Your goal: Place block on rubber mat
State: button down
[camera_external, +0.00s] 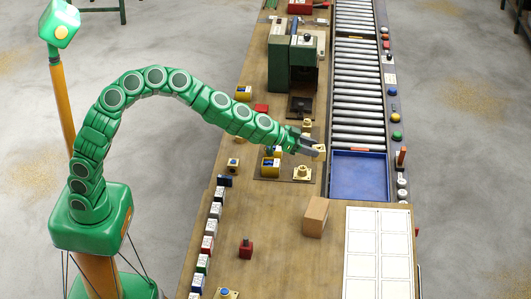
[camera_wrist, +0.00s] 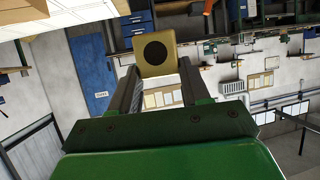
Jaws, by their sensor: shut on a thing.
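My gripper (camera_external: 317,150) is shut on a small brass block (camera_external: 321,153), held in the air at the end of my outstretched arm. In the wrist view the block (camera_wrist: 155,54) sits between the two fingertips, with a dark round hole in the face toward the camera. A thin dark brown mat (camera_external: 286,175), which looks like the rubber mat, lies flat on the bench. In the external view the gripper and block appear over its far right end; their height above it is hard to tell.
A green machine (camera_external: 303,65) stands farther back. A blue tray (camera_external: 358,175) lies on the roller conveyor to the right. A cardboard box (camera_external: 315,216) stands in front.

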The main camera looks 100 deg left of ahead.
jog(key=s+a+f+n+g+y, duration=0.4)
jog(key=s+a+f+n+y, duration=0.15)
jog(key=s+a, duration=0.3)
jog(key=s+a+f+n+g+y, duration=0.4)
jog(key=s+a+n, duration=0.25)
jog(key=a, duration=0.25)
jog(key=shift+m, duration=0.3)
jog(key=shift+w+a+f, duration=1.15)
jog(key=shift+w+f, duration=0.5)
jog(key=shift+w, duration=0.15)
jog(key=shift+w+a+f, duration=1.2)
jog(key=shift+w+f, duration=0.45)
jog(key=shift+w, duration=0.2)
jog(key=shift+w+a+f, duration=1.15)
jog(key=shift+w+f, duration=0.5)
jog(key=shift+w, duration=0.15)
jog(key=shift+a+f, duration=0.1)
jog(key=shift+f, duration=1.4)
jog(key=c, duration=0.5)
grip_release()
jog(key=shift+f, duration=0.15)
